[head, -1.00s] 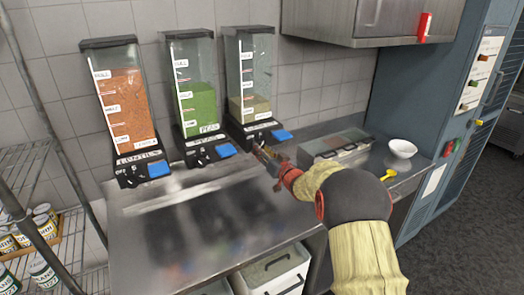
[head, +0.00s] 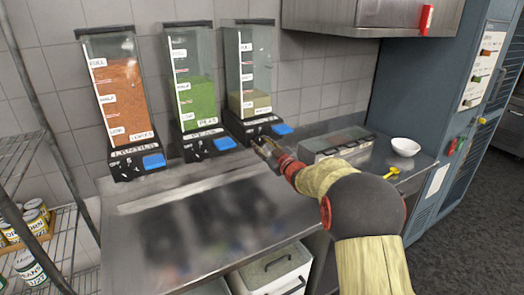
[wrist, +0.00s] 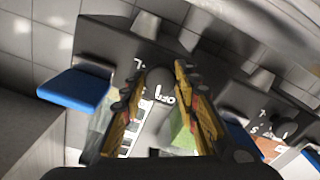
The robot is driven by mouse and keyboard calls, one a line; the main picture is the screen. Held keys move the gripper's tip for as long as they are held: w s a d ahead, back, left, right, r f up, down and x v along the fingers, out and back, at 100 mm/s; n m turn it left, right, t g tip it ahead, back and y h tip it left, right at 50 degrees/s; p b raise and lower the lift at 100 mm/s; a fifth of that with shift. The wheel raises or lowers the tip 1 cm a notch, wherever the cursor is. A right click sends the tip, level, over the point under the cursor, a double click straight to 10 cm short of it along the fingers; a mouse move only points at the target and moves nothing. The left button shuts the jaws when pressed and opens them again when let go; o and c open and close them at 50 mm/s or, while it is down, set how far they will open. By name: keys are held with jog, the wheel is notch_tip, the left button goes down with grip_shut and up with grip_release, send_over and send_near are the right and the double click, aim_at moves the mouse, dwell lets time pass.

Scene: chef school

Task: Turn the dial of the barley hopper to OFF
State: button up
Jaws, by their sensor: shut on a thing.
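The right-hand hopper (head: 251,75), part filled with tan grain, stands against the wall; its small label is hard to read, and I take it for the barley hopper. Its black base has a blue lever (head: 282,129) at the right. My gripper (head: 262,147) is at the front of this base. In the wrist view, the two fingers of my gripper (wrist: 158,92) lie either side of the dark dial (wrist: 159,76) and are shut on it. The dial's exact pointing direction is hard to tell.
The pea hopper (head: 202,90) and lentil hopper (head: 119,90) stand to the left on the steel counter (head: 215,215). A lidded container (head: 335,142), a white bowl (head: 405,146) and a yellow spoon (head: 391,173) are at the right. The front of the counter is clear.

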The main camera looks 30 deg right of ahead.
jog(key=shift+n+b, duration=1.4)
jog(key=shift+n, duration=0.5)
jog(key=o, duration=1)
jog(key=shift+o, duration=0.8)
jog(key=shift+s, duration=0.15)
jog(key=s, duration=1.1)
jog(key=shift+s+d, duration=0.2)
jog(key=shift+s, duration=0.15)
